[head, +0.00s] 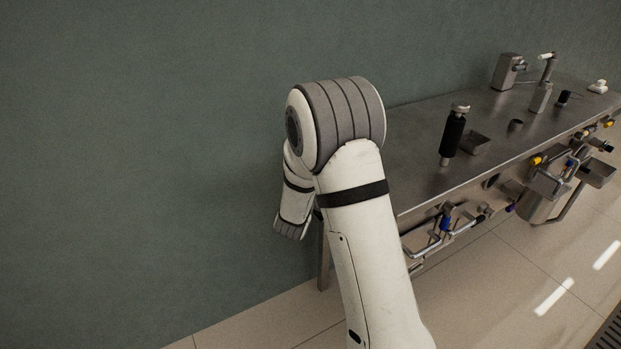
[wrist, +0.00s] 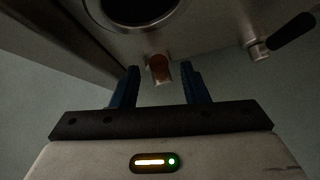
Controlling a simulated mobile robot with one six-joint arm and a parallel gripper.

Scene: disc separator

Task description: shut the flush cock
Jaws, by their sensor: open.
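My gripper (wrist: 160,74) shows in the wrist view with its two dark blue fingers apart and nothing between their pads. Beyond the fingertips, a short metal stub with a reddish-brown face (wrist: 159,66) hangs from a steel underside. To the right, a black-handled lever (wrist: 291,32) sticks out from a metal fitting, apart from my fingers. I cannot tell which of these is the flush cock. In the head view, several coloured valve handles sit along the bench front, among them a blue one (head: 445,222) and a yellow one (head: 537,160). My gripper is hidden there.
A steel bench (head: 420,130) stands along the green wall. A black-gripped upright part (head: 453,135) and small metal fittings stand on it. Pipework and a steel pot (head: 537,205) hang at its front. A round dark opening (wrist: 135,8) lies above my fingers. The tiled floor in front is clear.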

